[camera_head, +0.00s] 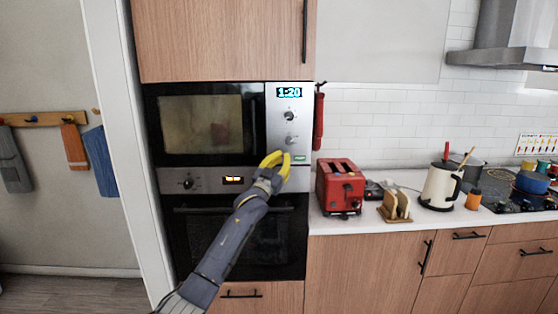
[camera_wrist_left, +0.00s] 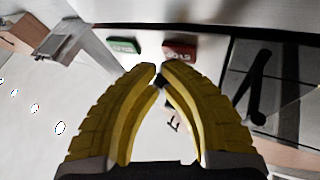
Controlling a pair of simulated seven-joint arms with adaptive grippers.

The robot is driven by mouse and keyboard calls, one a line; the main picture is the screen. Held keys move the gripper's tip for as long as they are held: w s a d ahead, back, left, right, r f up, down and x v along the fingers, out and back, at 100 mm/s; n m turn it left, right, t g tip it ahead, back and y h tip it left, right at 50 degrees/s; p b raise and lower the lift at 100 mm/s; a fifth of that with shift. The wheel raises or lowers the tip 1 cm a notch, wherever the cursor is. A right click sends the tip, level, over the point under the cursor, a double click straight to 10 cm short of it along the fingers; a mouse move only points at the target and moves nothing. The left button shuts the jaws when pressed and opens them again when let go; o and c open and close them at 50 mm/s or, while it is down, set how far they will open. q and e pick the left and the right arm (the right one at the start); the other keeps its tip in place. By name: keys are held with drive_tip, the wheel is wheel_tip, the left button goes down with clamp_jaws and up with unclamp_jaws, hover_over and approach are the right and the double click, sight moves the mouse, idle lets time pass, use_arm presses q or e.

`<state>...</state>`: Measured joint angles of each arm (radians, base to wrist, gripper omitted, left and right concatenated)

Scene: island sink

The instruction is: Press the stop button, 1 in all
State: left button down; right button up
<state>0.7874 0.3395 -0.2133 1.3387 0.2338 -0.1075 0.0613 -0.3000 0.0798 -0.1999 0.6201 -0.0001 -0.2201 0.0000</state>
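The microwave (camera_head: 205,122) is built into the cabinet wall, its door closed and window lit, with a display (camera_head: 289,92) reading 1:20. Its silver panel has two knobs and a green button (camera_head: 300,157) at the bottom. In the left wrist view the red stop button (camera_wrist_left: 179,50) sits beside the green button (camera_wrist_left: 123,46). In the head view the stop button is hidden behind my gripper. My left gripper (camera_head: 283,154) is at the panel's lower edge, its yellow fingertips (camera_wrist_left: 159,68) together and empty, just short of the buttons in the picture; contact cannot be told. My right gripper is not in view.
An oven (camera_head: 240,240) with a control strip sits directly below the microwave. A red item (camera_head: 318,120) hangs beside the panel.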

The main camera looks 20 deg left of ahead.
use_arm(q)
drive_tip(key=shift+w+a, duration=0.15)
drive_tip(key=shift+w, duration=0.2)
idle(0.6)
drive_tip(key=shift+s, duration=0.2)
drive_tip(key=shift+s+d, duration=0.35)
drive_tip(key=shift+s, duration=0.15)
idle(0.4)
drive_tip(key=shift+s+d, duration=0.35)
drive_tip(key=shift+s, duration=0.4)
drive_tip(key=shift+s+d, duration=0.3)
drive_tip(key=shift+s, duration=0.5)
drive_tip(key=shift+s+d, duration=0.35)
drive_tip(key=shift+s, duration=0.4)
